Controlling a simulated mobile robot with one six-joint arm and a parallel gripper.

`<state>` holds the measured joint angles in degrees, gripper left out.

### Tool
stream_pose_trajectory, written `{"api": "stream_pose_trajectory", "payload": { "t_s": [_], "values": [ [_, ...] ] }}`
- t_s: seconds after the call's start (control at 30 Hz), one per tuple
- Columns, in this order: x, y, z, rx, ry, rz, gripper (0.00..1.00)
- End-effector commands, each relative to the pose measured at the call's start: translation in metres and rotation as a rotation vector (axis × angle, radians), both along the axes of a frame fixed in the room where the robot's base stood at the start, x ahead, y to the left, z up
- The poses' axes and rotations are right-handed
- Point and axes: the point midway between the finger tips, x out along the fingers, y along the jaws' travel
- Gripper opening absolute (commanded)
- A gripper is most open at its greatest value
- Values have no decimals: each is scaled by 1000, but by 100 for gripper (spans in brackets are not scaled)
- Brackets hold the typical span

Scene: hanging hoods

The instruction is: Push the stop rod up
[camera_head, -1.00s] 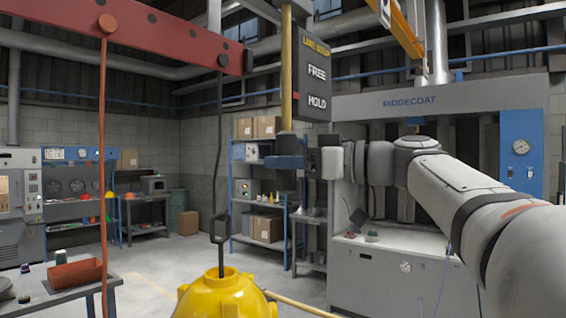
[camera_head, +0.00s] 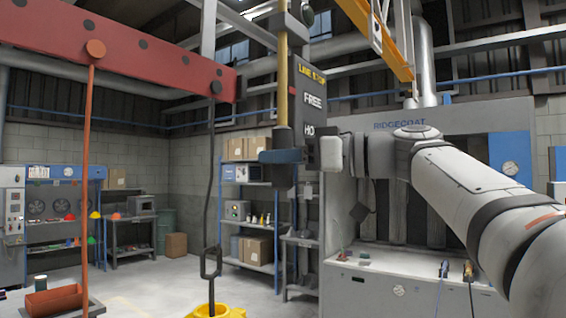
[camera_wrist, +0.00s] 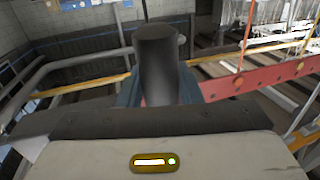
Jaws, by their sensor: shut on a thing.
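The stop rod is a yellow upright bar (camera_head: 283,75) with a dark grip at its lower end (camera_head: 282,178). It runs just left of a dark sign (camera_head: 308,85) reading LINE STOP, FREE and, partly covered, HOLD. My gripper (camera_head: 281,156) has its blue fingers shut around the dark grip, near the sign's lower edge, and hides part of it. In the wrist view the dark round grip (camera_wrist: 160,55) stands up between the fingers of my gripper (camera_wrist: 158,93).
A red beam (camera_head: 130,55) reaches in from the left, with a black hook (camera_head: 210,265) hanging over a yellow hood (camera_head: 222,311). A grey RIDGECOAT booth (camera_head: 455,130) stands behind my arm. Shelves (camera_head: 248,225) stand behind the rod.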

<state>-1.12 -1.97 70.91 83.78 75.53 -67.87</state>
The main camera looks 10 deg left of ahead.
Motion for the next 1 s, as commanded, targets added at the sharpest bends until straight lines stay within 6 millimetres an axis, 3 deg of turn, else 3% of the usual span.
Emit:
{"api": "stream_pose_trajectory", "payload": {
  "t_s": [0.17, 0.2, 0.43, 0.77, 1.0],
  "values": [
    [-2, 2, 9, 15, -11, -4, 0],
    [-2, 3, 9, 14, -12, -3, 33],
    [-3, 6, 7, 10, -9, 4, 52],
    [-3, 2, 4, 8, -7, 4, 53],
    [-11, -32, 3, 8, -8, 1, 53]
  ]
}}
